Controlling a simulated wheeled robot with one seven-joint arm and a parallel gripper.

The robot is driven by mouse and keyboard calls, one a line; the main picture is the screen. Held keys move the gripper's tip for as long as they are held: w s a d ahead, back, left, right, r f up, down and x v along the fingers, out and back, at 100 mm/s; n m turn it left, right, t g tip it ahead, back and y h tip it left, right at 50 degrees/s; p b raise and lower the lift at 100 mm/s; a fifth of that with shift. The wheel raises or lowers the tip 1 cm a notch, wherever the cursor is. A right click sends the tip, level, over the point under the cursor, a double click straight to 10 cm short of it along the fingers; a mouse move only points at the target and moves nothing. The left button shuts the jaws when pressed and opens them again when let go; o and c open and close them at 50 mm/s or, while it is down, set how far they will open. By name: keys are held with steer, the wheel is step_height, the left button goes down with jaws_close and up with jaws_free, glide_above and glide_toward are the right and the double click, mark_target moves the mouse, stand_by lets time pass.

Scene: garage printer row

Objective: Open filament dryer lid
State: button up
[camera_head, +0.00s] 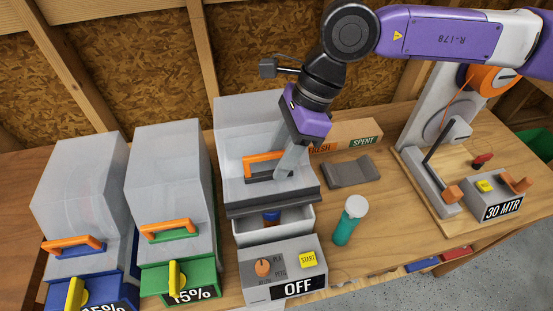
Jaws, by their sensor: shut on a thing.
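The filament dryer (275,268) stands at the front middle of the bench, with an OFF sign, an orange dial and a yellow START button. Its translucent grey lid (240,115) has an orange handle (258,157) at the front. My gripper (282,168) comes down from above and is shut on the right part of this handle; the fingertips are partly hidden. A dark grey edge (270,203) runs below the handle. In front of it is a pale open tray (298,222) with a small blue item (271,217) inside. I cannot tell how far the lid is raised.
Two similar boxes, blue-based (88,198) and green-based (165,165), stand close on the left. A spool machine (440,150) stands further right.

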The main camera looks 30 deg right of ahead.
steer(key=shift+w+p+v, duration=0.2)
steer(key=shift+p+v, duration=0.85)
steer(key=shift+v, duration=1.95)
steer(key=shift+d, duration=0.15)
steer(key=shift+f+b, duration=0.2)
steer(key=shift+b, duration=0.35)
steer(key=shift+r, duration=0.1)
